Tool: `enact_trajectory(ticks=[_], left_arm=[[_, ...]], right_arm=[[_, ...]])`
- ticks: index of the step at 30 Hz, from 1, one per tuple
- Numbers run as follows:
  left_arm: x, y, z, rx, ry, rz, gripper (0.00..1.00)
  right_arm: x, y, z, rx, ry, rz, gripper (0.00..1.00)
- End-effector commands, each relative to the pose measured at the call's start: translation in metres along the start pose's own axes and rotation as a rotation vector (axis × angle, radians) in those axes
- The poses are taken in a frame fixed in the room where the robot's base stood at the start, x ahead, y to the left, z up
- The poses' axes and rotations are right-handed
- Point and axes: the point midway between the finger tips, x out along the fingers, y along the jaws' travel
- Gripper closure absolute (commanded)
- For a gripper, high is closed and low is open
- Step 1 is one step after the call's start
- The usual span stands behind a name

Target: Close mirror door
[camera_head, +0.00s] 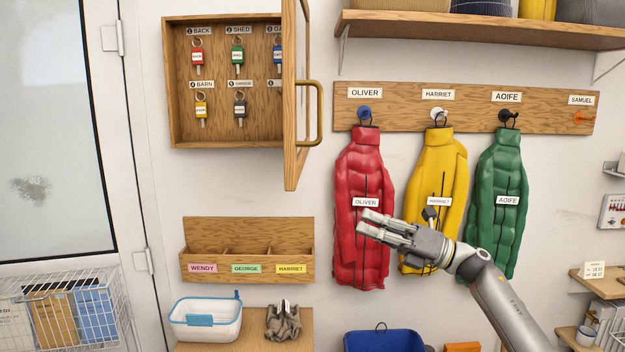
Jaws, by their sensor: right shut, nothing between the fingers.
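The mirror door (296,95) is the wooden-framed door of a key cabinet (168,85) on the wall. It stands wide open, swung out on the cabinet's right side and seen nearly edge-on. A brass handle (318,113) sticks out from it to the right. Several tagged keys hang inside, and the door hides part of the right column. My right gripper (364,224) is shut and empty, in front of the red jacket (364,160), below and to the right of the door, apart from it. My left gripper is not in view.
A yellow jacket (436,160) and a green jacket (497,165) hang from the peg board (470,105). A wooden shelf (480,32) is above. A letter rack (247,235) is below the cabinet. A white basin (205,332) stands lower down. The wall between cabinet and letter rack is clear.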

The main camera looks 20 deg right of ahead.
Motion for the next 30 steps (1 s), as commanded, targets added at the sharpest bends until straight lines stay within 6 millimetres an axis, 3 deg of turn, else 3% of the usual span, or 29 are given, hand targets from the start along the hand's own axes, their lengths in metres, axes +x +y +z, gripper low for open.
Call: enact_trajectory(ticks=[1, 3, 6, 9, 13, 17, 30], left_arm=[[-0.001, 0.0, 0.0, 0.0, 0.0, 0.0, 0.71], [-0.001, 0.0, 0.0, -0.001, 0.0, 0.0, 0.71], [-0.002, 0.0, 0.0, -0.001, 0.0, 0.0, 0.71], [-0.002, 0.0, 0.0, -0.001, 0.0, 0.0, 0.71], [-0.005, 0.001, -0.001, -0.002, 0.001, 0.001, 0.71], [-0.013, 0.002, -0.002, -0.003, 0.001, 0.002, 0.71], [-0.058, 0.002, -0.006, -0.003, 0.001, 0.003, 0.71]], right_arm=[[0.004, 0.04, 0.019, -0.155, 0.081, 0.036, 1.0], [0.004, 0.08, 0.031, -0.326, 0.182, 0.068, 1.0], [-0.001, 0.118, 0.039, -0.504, 0.287, 0.091, 1.0], [-0.005, 0.138, 0.042, -0.602, 0.349, 0.1, 1.0], [-0.003, 0.145, 0.041, -0.638, 0.377, 0.105, 1.0], [0.013, 0.146, 0.036, -0.636, 0.376, 0.106, 1.0], [0.098, 0.146, 0.005, -0.631, 0.372, 0.108, 1.0]])
